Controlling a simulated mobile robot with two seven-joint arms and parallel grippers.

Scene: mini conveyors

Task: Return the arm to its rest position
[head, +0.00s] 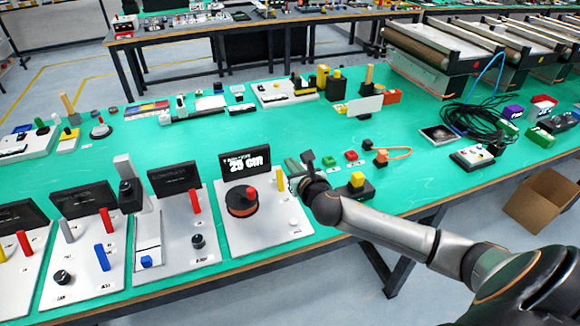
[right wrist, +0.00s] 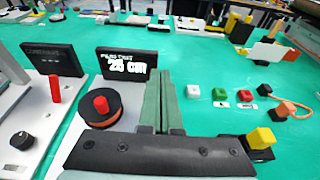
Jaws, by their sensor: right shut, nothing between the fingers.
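My right arm reaches in from the lower right in the head view. My right gripper (head: 293,166) is shut and empty, above the table beside the right edge of a panel with a display reading about "25 cm" (head: 245,161). In the right wrist view its two grey-green fingers (right wrist: 163,88) are together with nothing between them. They stand in front of the table, just right of the display (right wrist: 127,65) and the dark dial with a red knob (right wrist: 100,108). My left gripper is not in view.
The green table (head: 215,147) holds several panels with levers and knobs along its front. A yellow-topped block (head: 357,180), small buttons (head: 351,155) and an orange cable (head: 397,152) lie right of my gripper. Black cables (head: 470,117) lie farther right. A cardboard box (head: 541,198) stands on the floor.

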